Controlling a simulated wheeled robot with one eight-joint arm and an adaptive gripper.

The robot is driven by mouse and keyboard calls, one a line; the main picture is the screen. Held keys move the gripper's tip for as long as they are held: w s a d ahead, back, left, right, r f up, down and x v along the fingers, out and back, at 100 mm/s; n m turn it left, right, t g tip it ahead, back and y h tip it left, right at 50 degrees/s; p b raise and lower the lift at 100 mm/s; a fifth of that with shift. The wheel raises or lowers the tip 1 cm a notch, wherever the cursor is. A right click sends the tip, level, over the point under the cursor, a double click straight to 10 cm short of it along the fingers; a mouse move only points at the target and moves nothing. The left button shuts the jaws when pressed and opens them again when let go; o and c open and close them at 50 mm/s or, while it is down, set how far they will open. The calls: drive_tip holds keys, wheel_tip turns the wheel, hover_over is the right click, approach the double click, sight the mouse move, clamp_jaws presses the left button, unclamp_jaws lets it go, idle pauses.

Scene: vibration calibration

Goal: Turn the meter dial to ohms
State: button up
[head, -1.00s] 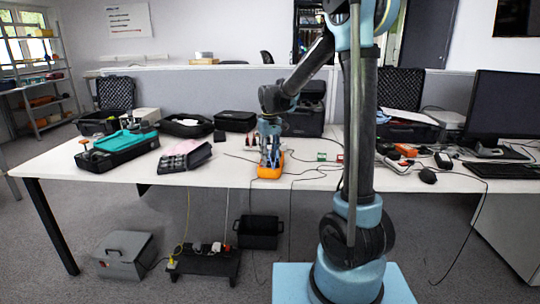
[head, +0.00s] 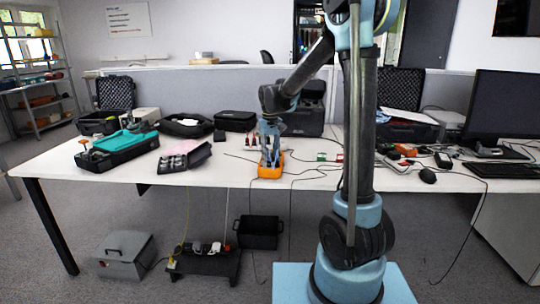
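The meter is an orange-cased device (head: 270,173) lying on the white table near its front edge, left of my arm column. My gripper (head: 269,160) points down over the meter, its fingers at or just above the meter's face. The fingers hide most of the face, so the dial and its setting cannot be made out. Whether the fingers touch the dial, and whether they are open or shut, is too small to tell.
The white table (head: 225,170) has free room left of the meter. Thin cables run right of the meter. A monitor (head: 503,106) and mouse (head: 428,175) are at the right.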

drive_tip(key=m, duration=0.5)
drive_tip(key=shift+d, duration=0.15)
drive_tip(key=shift+m, duration=0.3)
idle(0.3)
drive_tip(key=o, duration=0.7)
wheel_tip(320, 180, up, 12)
drive_tip(key=shift+o, duration=0.6)
drive_tip(key=shift+w, duration=0.1)
